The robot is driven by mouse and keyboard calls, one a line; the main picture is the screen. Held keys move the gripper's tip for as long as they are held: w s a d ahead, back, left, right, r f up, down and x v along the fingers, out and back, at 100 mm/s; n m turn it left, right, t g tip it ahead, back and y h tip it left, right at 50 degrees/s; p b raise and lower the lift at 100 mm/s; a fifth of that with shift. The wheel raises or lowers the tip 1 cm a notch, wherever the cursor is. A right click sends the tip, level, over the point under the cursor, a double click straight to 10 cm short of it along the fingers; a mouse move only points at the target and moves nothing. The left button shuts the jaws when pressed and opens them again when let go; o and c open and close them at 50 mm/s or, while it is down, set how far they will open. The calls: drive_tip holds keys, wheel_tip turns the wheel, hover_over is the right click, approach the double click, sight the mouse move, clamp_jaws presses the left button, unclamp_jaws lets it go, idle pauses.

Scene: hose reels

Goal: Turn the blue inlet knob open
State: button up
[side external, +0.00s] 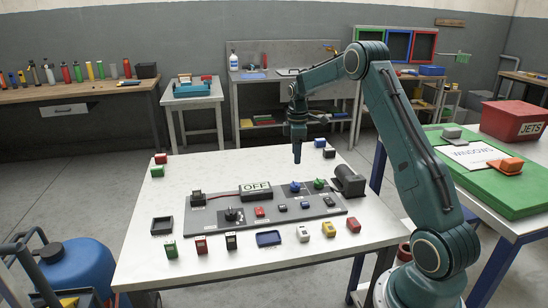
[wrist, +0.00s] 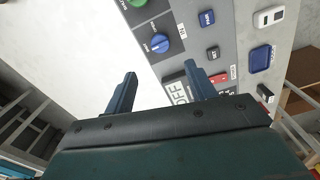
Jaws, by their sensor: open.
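The blue inlet knob (side external: 295,186) sits on the grey panel, left of a green knob (side external: 319,183). In the wrist view the blue knob (wrist: 160,43) is round with a white pointer mark and lies beyond my fingertips, roughly between their lines. My gripper (side external: 297,157) points down above the panel, with a gap to the blue knob. In the wrist view my gripper (wrist: 160,72) has its two fingers spread with nothing between them. The OFF sign (side external: 255,189) stands on the panel left of the knob; my finger partly hides it in the wrist view.
A black motor-like block (side external: 348,181) stands at the panel's right end. Small blue and red buttons (side external: 260,212) lie on the panel. Several coloured blocks and a blue tray (side external: 269,239) line the table's front. The table's back middle is clear.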

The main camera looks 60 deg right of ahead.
sight(295, 183)
wheel_tip(295, 183, down, 12)
drive_tip(key=shift+r, duration=0.15)
idle(0.4)
drive_tip(key=shift+c, duration=0.3)
drive_tip(key=c, duration=0.9)
